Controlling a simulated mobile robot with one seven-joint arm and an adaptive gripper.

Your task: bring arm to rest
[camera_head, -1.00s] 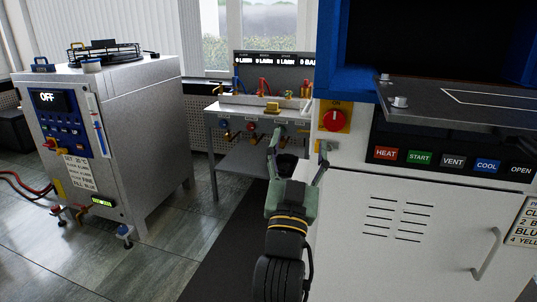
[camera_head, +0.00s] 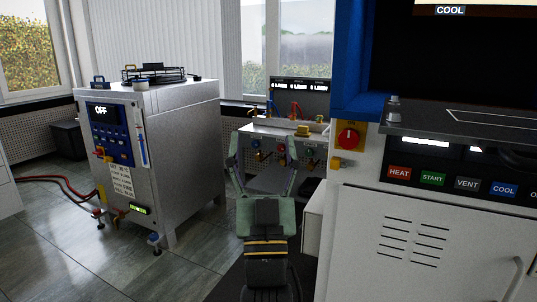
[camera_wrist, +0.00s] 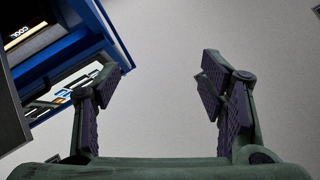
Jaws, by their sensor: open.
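My gripper (camera_head: 262,165) shows in the head view at the lower middle, its green fingers pointing up and spread apart. In the wrist view my gripper (camera_wrist: 165,85) has its two purple-padded fingers wide apart with nothing between them. It stands in front of the bench with valves and to the left of the white press cabinet, apart from both as far as I can tell. The wrist view looks toward a plain grey surface, with part of the blue-framed press (camera_wrist: 75,55) at the upper left.
The press cabinet (camera_head: 410,240), with a red knob (camera_head: 348,137) and a button row, fills the right. A steel unit (camera_head: 185,150) reading OFF stands at left, with red hoses (camera_head: 60,190) on the floor. The valve bench (camera_head: 270,180) is behind my gripper. Tiled floor (camera_head: 60,250) is clear at front left.

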